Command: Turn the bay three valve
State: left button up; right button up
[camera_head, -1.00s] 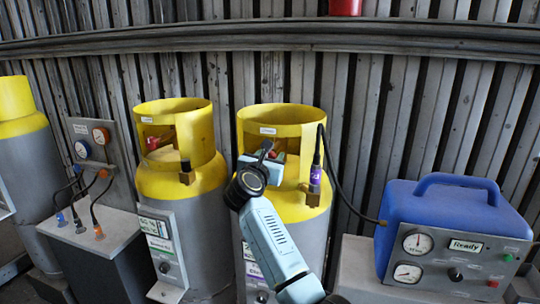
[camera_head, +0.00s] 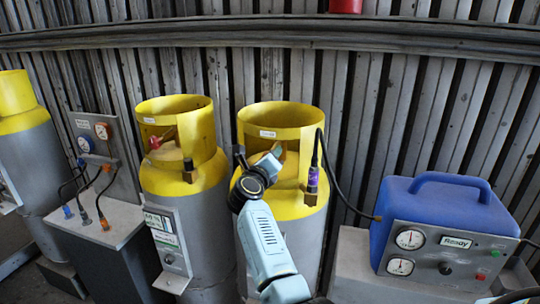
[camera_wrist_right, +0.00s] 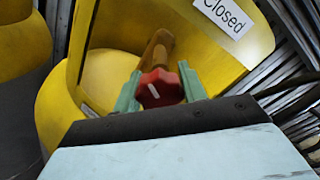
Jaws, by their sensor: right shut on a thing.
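A grey cylinder with a yellow top and collar (camera_head: 262,115) stands right of the middle in the head view. My right gripper (camera_head: 262,164) reaches to the opening in this collar. In the right wrist view, a red valve knob (camera_wrist_right: 160,88) with a white mark sits between the two green fingers of my right gripper (camera_wrist_right: 158,92), which is shut on it. A brass stem shows behind the knob. A label reading "Closed" (camera_wrist_right: 224,14) is on the yellow collar. In the head view the gripper hides the knob. My left gripper is not in view.
A second yellow-topped cylinder (camera_head: 178,178) with a red valve knob stands to the left. A black hose runs from a purple-labelled fitting (camera_head: 313,178) to a blue machine (camera_head: 425,205) reading "Ready". A gauge panel (camera_head: 96,140) stands further left.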

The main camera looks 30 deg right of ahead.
jog(key=n, duration=0.5)
jog(key=shift+f+n, duration=0.1)
jog(key=shift+n, duration=2.5)
jog(key=o, duration=1)
jog(key=shift+c, duration=0.2)
